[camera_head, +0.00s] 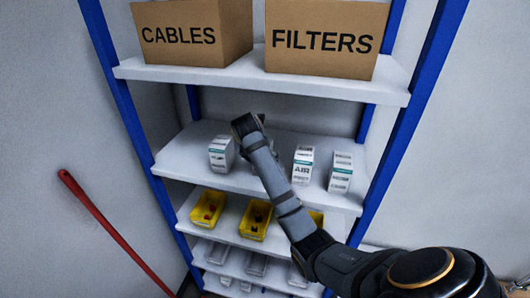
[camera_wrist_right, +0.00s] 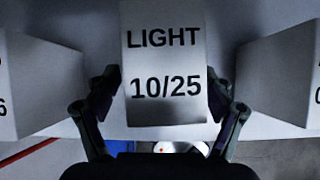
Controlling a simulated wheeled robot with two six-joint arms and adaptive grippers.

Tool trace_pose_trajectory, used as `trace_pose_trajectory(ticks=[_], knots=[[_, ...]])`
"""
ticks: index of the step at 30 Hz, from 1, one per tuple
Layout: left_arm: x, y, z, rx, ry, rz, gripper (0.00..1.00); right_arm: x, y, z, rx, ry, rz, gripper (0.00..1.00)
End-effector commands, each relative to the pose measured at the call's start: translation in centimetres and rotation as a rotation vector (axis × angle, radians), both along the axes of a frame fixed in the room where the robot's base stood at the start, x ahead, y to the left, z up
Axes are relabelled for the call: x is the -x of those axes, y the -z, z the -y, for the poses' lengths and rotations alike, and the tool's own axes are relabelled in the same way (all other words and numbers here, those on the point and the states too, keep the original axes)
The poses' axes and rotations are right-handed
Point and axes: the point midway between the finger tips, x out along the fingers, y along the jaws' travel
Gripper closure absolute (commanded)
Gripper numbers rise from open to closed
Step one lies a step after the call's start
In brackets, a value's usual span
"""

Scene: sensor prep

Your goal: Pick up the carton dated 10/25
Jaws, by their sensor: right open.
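The carton (camera_wrist_right: 165,62) marked LIGHT and 10/25 is pale and upright, in the middle of the right wrist view. My right gripper (camera_wrist_right: 161,90) is open, with one finger on each side of this carton. I cannot tell whether the fingers touch it. In the head view my right arm reaches to the middle shelf and hides the carton; I cannot make out the fingers there. My left gripper is not in view.
Other cartons stand on the middle shelf (camera_head: 185,168): one to the left (camera_head: 221,153) and two to the right (camera_head: 303,165) (camera_head: 340,172). CABLES (camera_head: 190,35) and FILTERS (camera_head: 325,40) boxes sit above. Yellow bins (camera_head: 255,220) are below. Blue posts (camera_head: 385,180) flank the shelves.

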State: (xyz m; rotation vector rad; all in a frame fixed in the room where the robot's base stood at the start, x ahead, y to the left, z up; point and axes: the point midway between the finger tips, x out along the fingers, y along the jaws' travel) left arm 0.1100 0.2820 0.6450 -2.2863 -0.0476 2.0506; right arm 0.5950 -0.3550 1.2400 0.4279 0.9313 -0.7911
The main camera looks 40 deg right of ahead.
Motion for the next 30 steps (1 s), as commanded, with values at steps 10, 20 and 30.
trace_pose_trajectory(ticks=[10, 20, 30], knots=[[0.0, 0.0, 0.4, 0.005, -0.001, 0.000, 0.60, 0.1, 0.2, -0.1, 0.000, -0.001, 0.000, 0.30], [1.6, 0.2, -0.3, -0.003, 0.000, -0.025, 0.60, 0.1, 0.3, -0.1, 0.000, 0.000, -0.002, 0.75], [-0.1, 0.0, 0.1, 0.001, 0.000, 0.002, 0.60, 0.2, 0.5, -0.1, -0.002, 0.001, -0.007, 0.83]])
